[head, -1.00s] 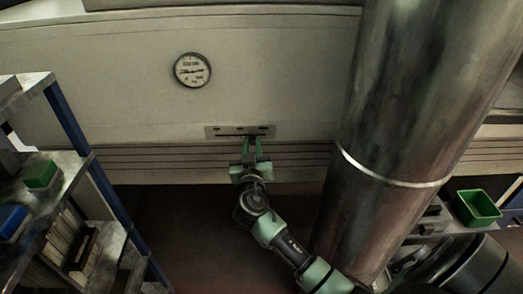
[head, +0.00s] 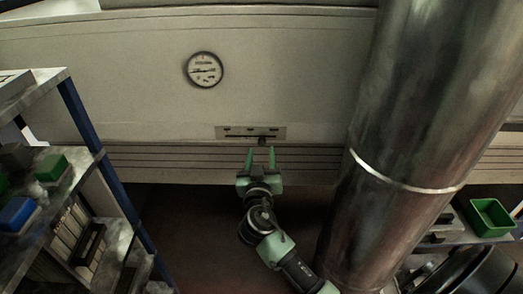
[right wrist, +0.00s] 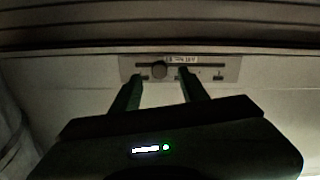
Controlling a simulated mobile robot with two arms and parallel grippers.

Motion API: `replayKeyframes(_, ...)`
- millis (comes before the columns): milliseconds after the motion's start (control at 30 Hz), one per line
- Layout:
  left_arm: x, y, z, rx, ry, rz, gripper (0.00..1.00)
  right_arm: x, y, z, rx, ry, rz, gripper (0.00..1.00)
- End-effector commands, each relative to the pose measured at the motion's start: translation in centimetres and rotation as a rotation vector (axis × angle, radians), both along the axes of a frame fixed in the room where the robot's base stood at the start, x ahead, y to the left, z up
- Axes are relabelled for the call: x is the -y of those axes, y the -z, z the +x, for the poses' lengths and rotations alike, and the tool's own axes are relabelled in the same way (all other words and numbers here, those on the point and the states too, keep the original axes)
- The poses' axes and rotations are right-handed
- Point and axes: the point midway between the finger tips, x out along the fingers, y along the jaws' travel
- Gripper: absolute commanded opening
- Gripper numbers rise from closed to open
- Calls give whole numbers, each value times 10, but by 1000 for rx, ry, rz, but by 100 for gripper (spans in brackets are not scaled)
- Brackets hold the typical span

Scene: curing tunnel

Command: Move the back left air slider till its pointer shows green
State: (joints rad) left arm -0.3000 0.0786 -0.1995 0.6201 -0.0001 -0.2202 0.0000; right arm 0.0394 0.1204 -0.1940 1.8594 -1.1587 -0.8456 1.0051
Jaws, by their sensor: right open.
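A pale slider plate (head: 240,133) with a dark horizontal slot is on the wall panel. Its dark knob (head: 262,141) sits right of the plate's middle in the head view. The right wrist view shows the plate (right wrist: 211,75) upside down, with the round knob (right wrist: 159,69) left of its middle. My right gripper (head: 261,151) is open and empty just below the plate, its fingertips apart on either side of the knob's line. It also shows in the wrist view (right wrist: 160,78). A round dial (head: 203,69) hangs above; its pointer lies roughly level, and I cannot make out a green zone. My left gripper is out of view.
A thick metal duct (head: 408,130) rises close to the right of my arm. A shelf rack (head: 84,115) with blue and green boxes stands at the left. A green bin (head: 491,217) is at the far right. Ribbed panelling runs below the plate.

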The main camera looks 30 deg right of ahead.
Motion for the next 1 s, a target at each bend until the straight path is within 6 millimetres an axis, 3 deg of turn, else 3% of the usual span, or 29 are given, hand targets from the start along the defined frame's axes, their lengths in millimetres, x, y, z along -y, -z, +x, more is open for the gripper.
replayKeyframes(100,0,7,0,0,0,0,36,-11,3,-17,-1,0,4,44)
replayKeyframes(300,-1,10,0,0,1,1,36,-21,1,-32,-1,0,1,44)
replayKeyframes(833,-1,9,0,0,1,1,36,-21,1,-33,-3,0,-1,44)
replayKeyframes(933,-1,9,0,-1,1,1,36,-24,15,-31,-37,-13,-3,44)
replayKeyframes(1000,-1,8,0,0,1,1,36,-28,40,-27,-98,-38,-7,44)
